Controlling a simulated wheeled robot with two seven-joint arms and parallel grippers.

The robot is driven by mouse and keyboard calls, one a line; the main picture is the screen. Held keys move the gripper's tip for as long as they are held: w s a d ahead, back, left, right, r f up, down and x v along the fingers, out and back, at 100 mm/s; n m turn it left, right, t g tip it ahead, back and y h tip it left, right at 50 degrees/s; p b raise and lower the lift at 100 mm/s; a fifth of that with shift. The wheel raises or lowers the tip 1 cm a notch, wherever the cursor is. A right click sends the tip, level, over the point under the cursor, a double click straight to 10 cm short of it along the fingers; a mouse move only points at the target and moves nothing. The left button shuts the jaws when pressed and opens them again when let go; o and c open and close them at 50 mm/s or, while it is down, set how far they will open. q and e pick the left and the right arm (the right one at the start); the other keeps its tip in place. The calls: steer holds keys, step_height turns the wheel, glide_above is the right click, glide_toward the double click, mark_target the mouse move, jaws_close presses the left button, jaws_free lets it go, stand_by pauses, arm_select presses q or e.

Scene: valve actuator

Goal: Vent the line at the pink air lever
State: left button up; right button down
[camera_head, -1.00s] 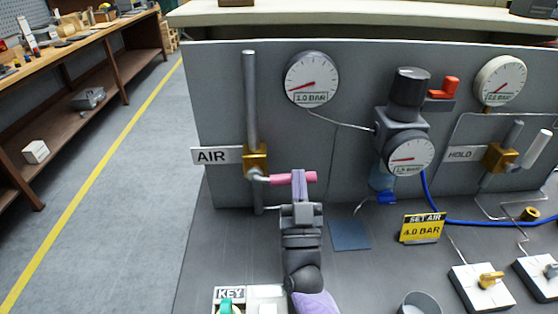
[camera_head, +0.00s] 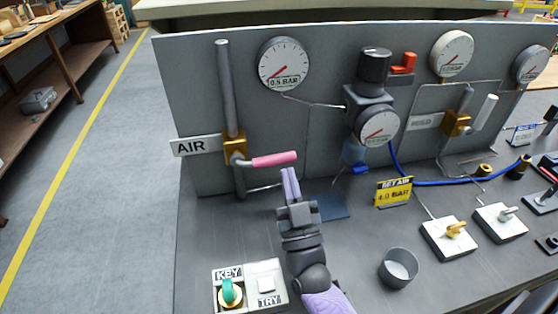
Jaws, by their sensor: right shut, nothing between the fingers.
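The pink air lever (camera_head: 274,159) sticks out to the right from a brass valve (camera_head: 235,147) on a vertical grey pipe, beside the AIR sign (camera_head: 195,145). The lever lies near level, tilted slightly up at its right end. My right gripper (camera_head: 288,174) is shut and empty, with its purple fingers pointing up just below the lever's right end. Whether the fingertips touch the lever cannot be told. My left gripper is not in view.
A regulator with a black knob (camera_head: 374,66) and a gauge stands right of the lever. A yellow SET AIR 4.0 BAR sign (camera_head: 394,192), a grey cup (camera_head: 399,268), a KEY/TRY box (camera_head: 249,288) and switch boxes (camera_head: 448,238) sit on the bench.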

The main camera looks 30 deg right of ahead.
mark_target(281, 162)
steer(key=w, duration=0.2)
steer(key=w+d+b, duration=0.1)
steer(key=w, duration=0.2)
steer(key=shift+w+r, duration=0.15)
steer(key=shift+r, duration=0.05)
steer(key=shift+w+d+f+b, duration=0.1)
steer(key=shift+w+f+b, duration=0.05)
steer(key=shift+f+b, duration=0.3)
